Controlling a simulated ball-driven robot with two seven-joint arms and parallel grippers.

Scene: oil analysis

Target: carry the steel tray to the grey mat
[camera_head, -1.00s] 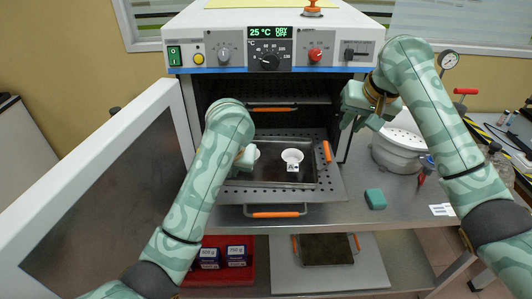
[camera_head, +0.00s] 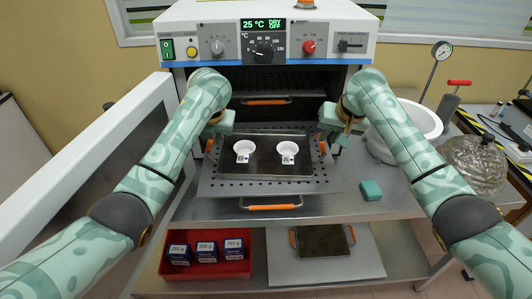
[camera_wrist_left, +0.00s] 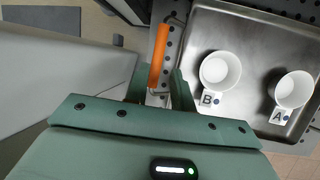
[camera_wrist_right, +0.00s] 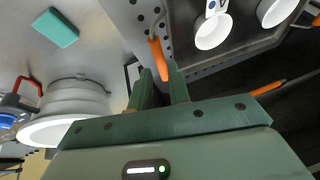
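The steel tray (camera_head: 265,155) lies on the perforated oven shelf (camera_head: 225,187), with an orange handle at each side. It carries a white cup marked B (camera_head: 244,150) and a white cup marked A (camera_head: 287,150). My left gripper (camera_head: 216,133) is at the left handle (camera_wrist_left: 160,58), open, with the handle's near end between its fingers. My right gripper (camera_head: 330,137) is at the right handle (camera_wrist_right: 157,58), open, its fingertips close to the handle's end. A light grey panel (camera_head: 372,268) on the lower level may be the mat.
A dark tray (camera_head: 322,240) with orange handles lies on the light grey panel. A red bin (camera_head: 235,268) with labelled boxes stands left of it. The open oven door (camera_head: 75,165) walls off the left. A teal block (camera_head: 371,190) and white pot (camera_head: 418,122) are at right.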

